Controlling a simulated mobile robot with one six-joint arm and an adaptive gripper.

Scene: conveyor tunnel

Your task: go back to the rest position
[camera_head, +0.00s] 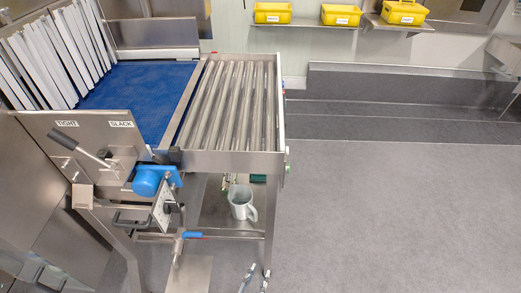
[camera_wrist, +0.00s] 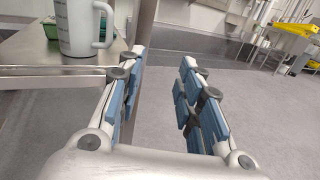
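My gripper (camera_wrist: 162,64) is open in the wrist view, with its two blue-padded fingers apart and nothing between them. In the head view, the tips of my gripper (camera_head: 256,278) show at the bottom edge, in front of the roller table's leg. A pale jug (camera_wrist: 82,27) with a handle stands upright on a metal shelf (camera_wrist: 55,75), beyond and to the left of the fingers. The jug (camera_head: 241,203) also shows under the rollers in the head view. My gripper is apart from it.
A roller conveyor (camera_head: 232,105) adjoins a blue belt (camera_head: 140,95) with white strips at its left. A lever (camera_head: 85,142) sits between the TIGHT and SLACK labels. Yellow bins (camera_head: 341,15) stand on wall shelves. The grey floor (camera_head: 400,220) at right is clear.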

